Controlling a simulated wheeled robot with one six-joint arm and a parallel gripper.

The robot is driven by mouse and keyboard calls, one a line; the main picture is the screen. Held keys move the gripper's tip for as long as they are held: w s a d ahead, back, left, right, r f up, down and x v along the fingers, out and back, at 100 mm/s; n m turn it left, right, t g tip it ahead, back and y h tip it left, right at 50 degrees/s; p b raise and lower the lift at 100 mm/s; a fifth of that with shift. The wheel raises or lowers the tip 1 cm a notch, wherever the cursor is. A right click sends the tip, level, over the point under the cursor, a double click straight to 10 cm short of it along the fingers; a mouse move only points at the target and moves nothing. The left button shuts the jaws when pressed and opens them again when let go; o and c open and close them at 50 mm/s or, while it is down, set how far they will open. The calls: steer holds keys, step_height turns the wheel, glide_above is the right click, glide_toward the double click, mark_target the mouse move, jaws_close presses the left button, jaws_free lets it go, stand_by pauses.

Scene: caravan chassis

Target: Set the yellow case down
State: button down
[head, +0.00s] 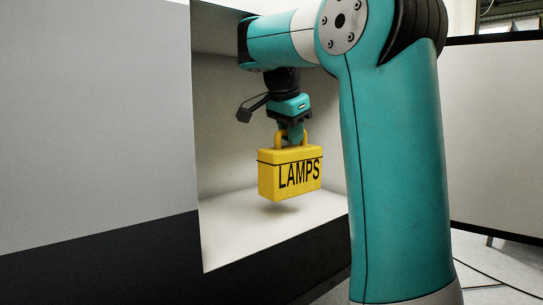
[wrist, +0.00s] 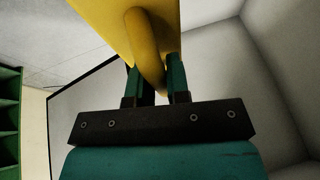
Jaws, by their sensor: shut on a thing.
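The yellow case (head: 290,174), marked LAMPS, hangs upright from my gripper (head: 293,134) in the head view. My gripper is shut on the case's handle at its top. The case is inside a white recess, a little above the recess floor (head: 235,232), with a shadow beneath it. In the wrist view the yellow handle (wrist: 146,50) runs between the two teal fingers of my gripper (wrist: 153,84). The underside of the case is hidden in both views.
The recess has a pale back wall (head: 228,130) and an open front edge above a dark lower panel (head: 110,262). A grey panel (head: 90,110) stands to the left. The floor around the case is bare. Green shelving (wrist: 9,115) shows at left in the wrist view.

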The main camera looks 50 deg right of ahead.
steer(key=w+d+p, duration=0.2)
steer(key=w, duration=0.5)
step_height(320, 180, down, 7)
steer(key=b, duration=0.5)
steer(key=shift+a, duration=0.2)
steer(key=shift+w, duration=0.1)
steer(key=shift+f+b, duration=0.15)
steer(key=shift+b, duration=0.15)
steer(key=c, duration=1.5)
jaws_free()
steer(key=shift+f, duration=0.1)
steer(key=o, duration=0.4)
